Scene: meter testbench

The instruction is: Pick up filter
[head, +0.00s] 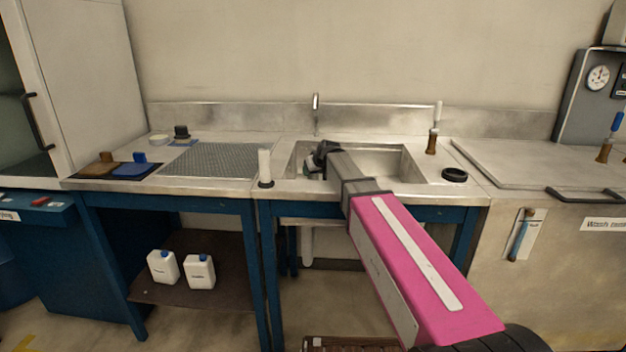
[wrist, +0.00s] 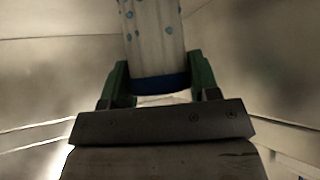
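A white cylinder with blue spots and a dark blue end band, seemingly the filter (wrist: 155,45), stands between the fingers in the wrist view, its far end cut off by the top edge. My gripper (wrist: 160,75) has a green finger against each side of it, and looks shut on it. In the head view my gripper (head: 313,160) is over the left part of the sink (head: 390,160). The filter is mostly hidden or too small to make out there.
A white cylinder on a dark base (head: 264,167) stands just left of the sink. A brush-like tool (head: 433,130) and a black ring (head: 455,175) are to its right. A perforated drain mat (head: 215,159) lies left. The faucet (head: 316,115) rises behind.

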